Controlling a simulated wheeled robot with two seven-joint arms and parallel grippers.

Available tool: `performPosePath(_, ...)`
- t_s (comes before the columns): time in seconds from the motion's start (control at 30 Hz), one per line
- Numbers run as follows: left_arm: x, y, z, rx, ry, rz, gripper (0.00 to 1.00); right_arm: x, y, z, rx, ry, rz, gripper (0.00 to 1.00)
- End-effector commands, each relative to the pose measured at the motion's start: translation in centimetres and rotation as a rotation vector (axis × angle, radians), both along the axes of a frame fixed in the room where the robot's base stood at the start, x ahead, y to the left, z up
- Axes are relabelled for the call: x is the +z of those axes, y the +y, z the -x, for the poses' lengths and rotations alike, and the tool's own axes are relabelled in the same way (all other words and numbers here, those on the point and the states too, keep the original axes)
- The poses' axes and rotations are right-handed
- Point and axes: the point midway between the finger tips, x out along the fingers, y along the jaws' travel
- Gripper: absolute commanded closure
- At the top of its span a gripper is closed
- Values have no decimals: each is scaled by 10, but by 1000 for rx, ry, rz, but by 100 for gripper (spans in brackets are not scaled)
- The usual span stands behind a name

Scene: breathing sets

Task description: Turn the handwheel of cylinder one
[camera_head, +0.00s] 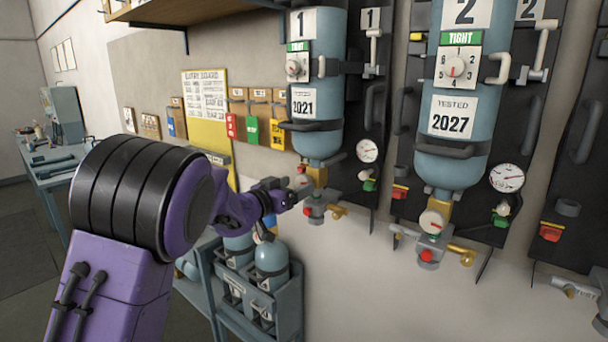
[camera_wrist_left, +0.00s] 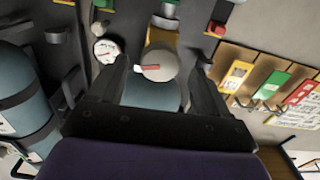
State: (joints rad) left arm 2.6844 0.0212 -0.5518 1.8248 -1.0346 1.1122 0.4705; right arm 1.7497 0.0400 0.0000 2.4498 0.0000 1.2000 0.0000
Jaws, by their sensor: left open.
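Cylinder one (camera_head: 322,75), blue-grey with a "1" label and a "2021" tested tag, hangs upside down on a dark wall panel. Its handwheel (camera_head: 301,181), a small pale disc below the brass neck, is partly hidden by my left gripper (camera_head: 296,190) in the head view. In the left wrist view the round handwheel (camera_wrist_left: 157,66) with a red mark lies between the two open fingers of my left gripper (camera_wrist_left: 160,72). Gaps show on both sides, so the fingers appear apart from it. My right gripper is in neither view.
Cylinder two (camera_head: 460,95), with its own handwheel (camera_head: 432,221), stands to the right. Gauge one (camera_head: 367,151) and valve fittings (camera_head: 318,212) are close to the gripper. Below, a rack (camera_head: 290,300) holds small cylinders. A yellow board (camera_head: 205,100) and tags hang left.

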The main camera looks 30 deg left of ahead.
Motion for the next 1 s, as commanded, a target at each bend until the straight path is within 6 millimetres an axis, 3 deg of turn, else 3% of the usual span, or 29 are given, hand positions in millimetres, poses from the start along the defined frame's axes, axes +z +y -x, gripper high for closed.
performPosePath(0.03, 4, -1, -11, 0, 3, -1, 23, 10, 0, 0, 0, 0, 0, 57)
performPosePath(0.2, 2, -2, -37, 0, 1, 1, 23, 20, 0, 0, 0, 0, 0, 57)
performPosePath(0.53, -1, -4, -45, 1, 0, 2, 23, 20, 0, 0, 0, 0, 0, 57)
performPosePath(0.57, -1, -3, -45, 1, 0, 2, 26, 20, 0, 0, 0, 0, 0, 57)
performPosePath(0.7, -1, -4, -45, 1, 0, 2, 72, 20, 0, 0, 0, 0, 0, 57)
performPosePath(0.73, -1, -4, -45, 1, 0, 2, 78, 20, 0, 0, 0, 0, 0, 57)
performPosePath(1.0, 0, -3, -45, 1, -1, 0, 79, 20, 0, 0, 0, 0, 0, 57)
